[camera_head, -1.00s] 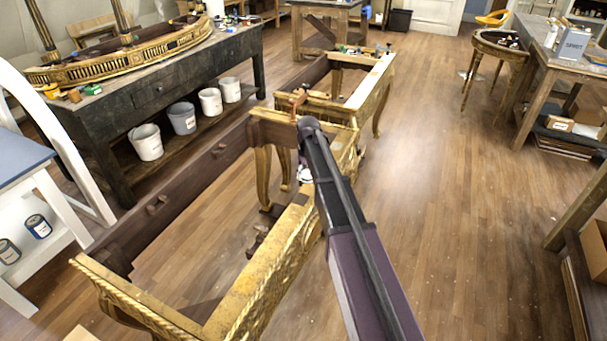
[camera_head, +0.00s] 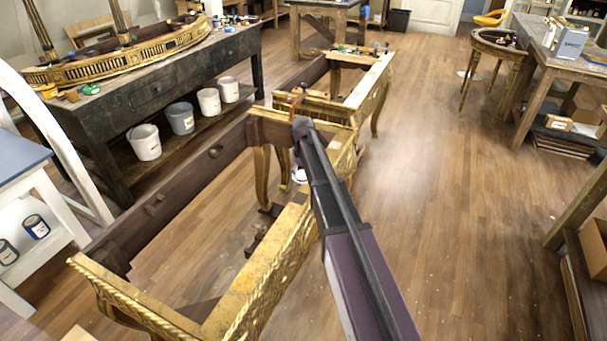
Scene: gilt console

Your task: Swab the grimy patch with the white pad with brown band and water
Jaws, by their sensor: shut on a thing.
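The gilt console frame (camera_head: 262,275) stands in the foreground, with a carved gold front rail and dark wooden back rail. The top of its front rail looks mottled and worn, but I cannot single out the grimy patch. My arm (camera_head: 322,185) reaches up from the bottom right over this rail and bends near the far end of the frame. A small whitish part (camera_head: 299,175) shows just left of my arm; I cannot tell whether it is my wrist or something else. My gripper is hidden behind my arm. The white pad with brown band and the water cannot be made out.
A second gilt frame (camera_head: 372,88) stands just beyond. A white-framed stand (camera_head: 28,180) is at the left edge. A wooden bench (camera_head: 565,62) stands at the right. The floor (camera_head: 450,200) between is clear.

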